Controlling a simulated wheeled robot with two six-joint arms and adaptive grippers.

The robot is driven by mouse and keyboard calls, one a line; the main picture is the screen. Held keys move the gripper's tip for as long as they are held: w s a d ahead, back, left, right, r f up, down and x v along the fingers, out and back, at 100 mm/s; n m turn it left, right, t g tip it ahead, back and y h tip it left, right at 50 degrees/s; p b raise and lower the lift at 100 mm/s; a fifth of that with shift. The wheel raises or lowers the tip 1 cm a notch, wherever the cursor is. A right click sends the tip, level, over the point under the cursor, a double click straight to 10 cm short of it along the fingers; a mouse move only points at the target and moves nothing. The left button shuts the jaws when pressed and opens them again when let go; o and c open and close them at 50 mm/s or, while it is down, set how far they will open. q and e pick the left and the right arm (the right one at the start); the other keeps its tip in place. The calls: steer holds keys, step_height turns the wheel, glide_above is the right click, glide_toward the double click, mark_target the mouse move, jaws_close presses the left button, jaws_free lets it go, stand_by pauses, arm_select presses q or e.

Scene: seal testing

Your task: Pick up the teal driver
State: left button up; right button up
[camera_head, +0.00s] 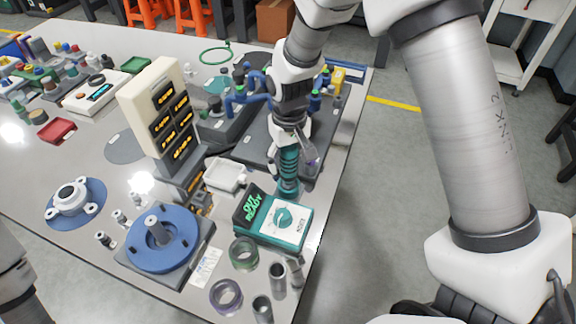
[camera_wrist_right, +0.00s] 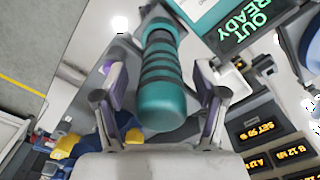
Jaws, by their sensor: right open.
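The teal driver (camera_head: 289,172) has a ribbed teal grip with dark bands and stands roughly upright near the right side of the table, just behind the teal-and-white device. In the wrist view the driver (camera_wrist_right: 162,95) lies between the two fingers of my right gripper (camera_wrist_right: 160,82), with gaps visible on both sides. My right gripper (camera_head: 294,142) is open around the driver's upper part in the head view. The driver's lower end is partly hidden. My left gripper is out of view.
The teal-and-white device (camera_head: 284,222) reads "OUT READY". A white tray (camera_head: 225,175) and a cream display tower (camera_head: 158,105) stand to the left. A dark platform with blue clamps (camera_head: 262,135) is behind. Rings and metal cylinders (camera_head: 262,308) lie in front. The table edge is close on the right.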

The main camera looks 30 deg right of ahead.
step_height(320, 180, down, 3)
steer(key=shift+w+r, duration=0.15)
steer(key=shift+r, duration=0.15)
steer(key=c, duration=0.4)
jaws_close()
